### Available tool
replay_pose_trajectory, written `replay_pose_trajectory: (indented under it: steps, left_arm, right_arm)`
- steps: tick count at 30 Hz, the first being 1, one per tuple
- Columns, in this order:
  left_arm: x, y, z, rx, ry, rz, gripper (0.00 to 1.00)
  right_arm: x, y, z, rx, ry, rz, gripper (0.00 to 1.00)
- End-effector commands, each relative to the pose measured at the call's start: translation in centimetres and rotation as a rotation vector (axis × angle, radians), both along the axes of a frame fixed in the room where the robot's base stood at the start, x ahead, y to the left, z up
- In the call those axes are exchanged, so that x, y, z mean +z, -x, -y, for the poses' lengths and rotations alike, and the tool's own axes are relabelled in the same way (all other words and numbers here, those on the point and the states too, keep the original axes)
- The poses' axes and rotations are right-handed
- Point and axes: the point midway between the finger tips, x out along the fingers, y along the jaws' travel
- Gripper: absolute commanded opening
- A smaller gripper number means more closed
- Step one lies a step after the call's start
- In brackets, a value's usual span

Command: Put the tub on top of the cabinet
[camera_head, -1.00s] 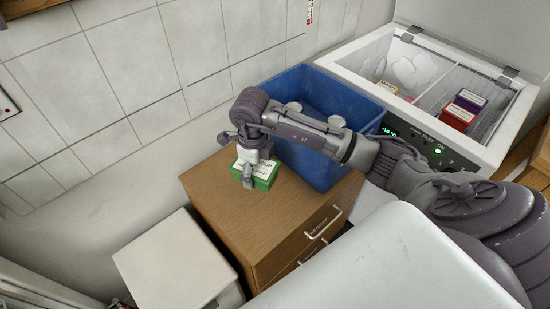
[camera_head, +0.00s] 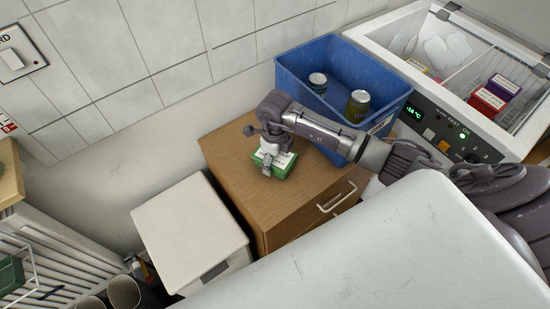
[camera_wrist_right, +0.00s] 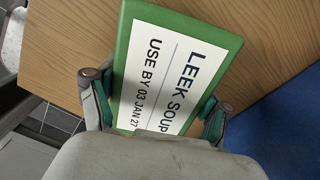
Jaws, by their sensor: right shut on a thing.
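The tub is a green box with a white label; it shows at the cabinet's top in the head view (camera_head: 281,165) and fills the middle of the right wrist view (camera_wrist_right: 165,75), where its label reads "LEEK SOUP". The cabinet (camera_head: 285,205) is brown wood with a drawer handle in front. My right gripper (camera_head: 268,158) points down and is shut on the tub, its fingers on either side of it in the wrist view (camera_wrist_right: 155,108). The tub is over the cabinet's wooden top; whether it touches is hard to tell. My left gripper is not in view.
An open chest freezer (camera_head: 440,100) is at the right. A lower white unit (camera_head: 190,230) stands left of the cabinet. A slatted rack (camera_head: 60,250) and boots (camera_head: 122,292) are at lower left.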

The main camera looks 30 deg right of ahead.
Motion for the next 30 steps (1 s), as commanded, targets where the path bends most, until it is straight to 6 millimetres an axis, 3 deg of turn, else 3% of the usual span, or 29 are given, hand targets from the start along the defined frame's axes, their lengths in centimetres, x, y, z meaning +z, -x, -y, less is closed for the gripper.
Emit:
replay_pose_trajectory:
  steps: [2, 3, 6, 20, 30]
  left_arm:
    - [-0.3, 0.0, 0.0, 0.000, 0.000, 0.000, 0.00]
    - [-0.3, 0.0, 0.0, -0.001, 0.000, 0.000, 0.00]
    - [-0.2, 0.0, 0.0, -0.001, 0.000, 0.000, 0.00]
    - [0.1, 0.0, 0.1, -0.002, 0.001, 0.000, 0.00]
    - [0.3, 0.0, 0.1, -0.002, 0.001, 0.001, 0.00]
  right_arm:
    - [-0.3, -0.1, 0.0, 0.000, 0.000, 0.002, 0.23]
    - [-0.3, 0.0, 0.0, 0.000, 0.000, 0.000, 0.82]
    - [-0.2, 0.0, 0.0, 0.000, 0.000, 0.000, 0.99]
    - [0.6, -0.1, 0.0, 0.001, 0.000, 0.001, 1.00]
    - [7.4, -0.2, 0.0, 0.001, 0.001, 0.005, 1.00]
